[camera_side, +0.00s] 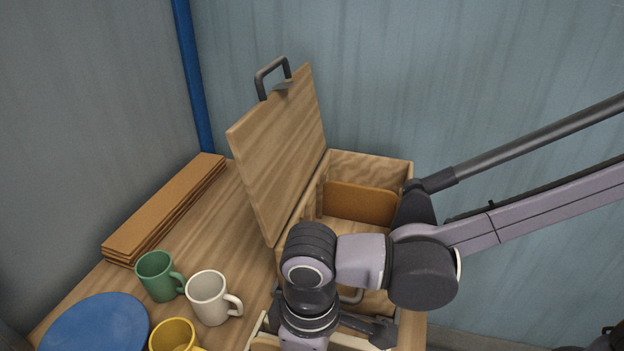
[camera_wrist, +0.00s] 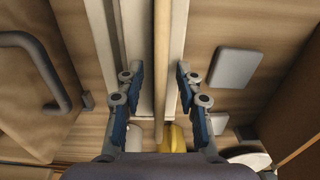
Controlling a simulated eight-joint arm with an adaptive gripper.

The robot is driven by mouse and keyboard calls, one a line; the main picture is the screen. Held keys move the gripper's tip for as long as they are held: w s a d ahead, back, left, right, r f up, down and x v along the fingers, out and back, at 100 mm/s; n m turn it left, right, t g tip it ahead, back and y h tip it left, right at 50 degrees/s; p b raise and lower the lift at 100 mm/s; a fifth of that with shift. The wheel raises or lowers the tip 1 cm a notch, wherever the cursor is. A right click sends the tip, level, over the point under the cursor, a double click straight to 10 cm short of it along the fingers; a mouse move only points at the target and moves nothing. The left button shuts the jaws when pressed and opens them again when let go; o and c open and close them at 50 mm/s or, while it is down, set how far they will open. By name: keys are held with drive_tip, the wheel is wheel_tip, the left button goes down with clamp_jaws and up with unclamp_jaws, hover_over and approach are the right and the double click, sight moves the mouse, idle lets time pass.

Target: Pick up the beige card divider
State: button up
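In the wrist view, a thin beige panel, which looks like the beige card divider (camera_wrist: 161,60), stands edge-on between my fingers. My gripper (camera_wrist: 160,85) is open around it, with a visible gap on each side, pointing down. In the side view, my gripper is low at the bottom centre, and its fingertips are mostly hidden by the arm and the frame edge. A beige edge (camera_side: 264,342) shows beside it at the bottom; I cannot tell surely whether it is the same divider.
A wooden box (camera_side: 370,160) with a raised lid (camera_side: 280,150) holds an orange-brown panel (camera_side: 360,203). A green mug (camera_side: 157,277), white mug (camera_side: 208,298), yellow mug (camera_side: 174,336) and blue plate (camera_side: 95,328) stand left. Stacked boards (camera_side: 165,208) lie behind.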

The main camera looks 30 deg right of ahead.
clamp_jaws()
drive_tip(key=shift+r, duration=0.15)
drive_tip(key=shift+r, duration=0.45)
wheel_tip(320, 180, up, 3)
drive_tip(key=shift+r, duration=0.1)
drive_tip(key=w+d+r, duration=0.4)
drive_tip(key=d+r, duration=0.6)
drive_tip(key=r, duration=0.1)
drive_tip(key=shift+w+d+r, duration=0.25)
drive_tip(key=shift+d+r, duration=0.05)
drive_tip(key=shift+d, duration=0.1)
